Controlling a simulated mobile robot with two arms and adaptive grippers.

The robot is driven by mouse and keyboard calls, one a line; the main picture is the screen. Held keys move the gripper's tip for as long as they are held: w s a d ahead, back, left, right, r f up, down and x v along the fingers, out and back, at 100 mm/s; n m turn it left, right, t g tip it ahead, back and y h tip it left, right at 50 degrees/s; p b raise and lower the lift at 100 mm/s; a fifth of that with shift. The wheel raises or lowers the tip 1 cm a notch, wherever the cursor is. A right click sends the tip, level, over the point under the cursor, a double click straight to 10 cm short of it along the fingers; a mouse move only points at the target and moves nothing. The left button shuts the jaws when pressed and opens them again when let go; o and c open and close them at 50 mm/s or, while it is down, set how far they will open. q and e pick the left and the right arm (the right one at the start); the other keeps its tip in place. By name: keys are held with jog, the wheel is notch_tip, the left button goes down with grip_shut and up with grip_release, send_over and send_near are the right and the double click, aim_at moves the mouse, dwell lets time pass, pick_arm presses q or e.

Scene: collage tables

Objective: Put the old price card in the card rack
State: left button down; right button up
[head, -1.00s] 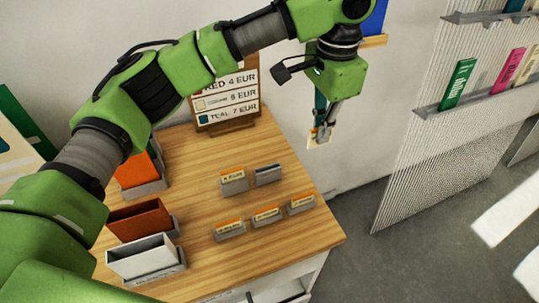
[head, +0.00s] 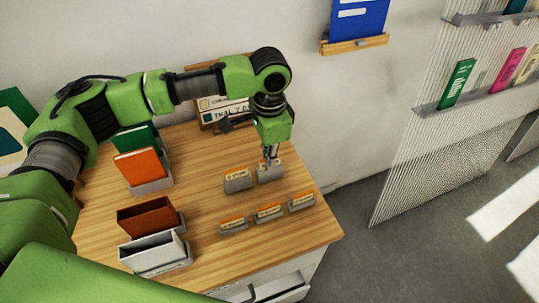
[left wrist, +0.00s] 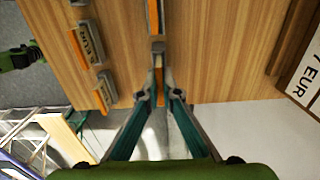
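My left gripper (head: 271,160) points down over the back right grey card holder (head: 268,178) on the wooden table. Its fingers are closed around a small card with an orange strip, seen nearly edge-on between the fingertips in the left wrist view (left wrist: 158,85). The card is at the holder; whether it is fully seated I cannot tell. In the left wrist view the fingertips (left wrist: 160,96) touch or nearly touch its sides. A similar holder with an orange-topped card (head: 237,181) stands just left of it.
A front row of grey holders with orange-topped cards (head: 268,212) stands close by. On the left are a brown bin (head: 148,217), a white bin (head: 150,252) and an orange folder (head: 138,167). A price board (head: 222,110) stands behind. The table's right edge is near.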

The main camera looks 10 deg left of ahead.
pick_arm(q)
jog(key=c, duration=2.3)
grip_release()
jog(key=shift+f, duration=0.1)
notch_tip(320, 180, up, 12)
jog(key=shift+r+b, duration=0.15)
jog(key=shift+b, duration=1)
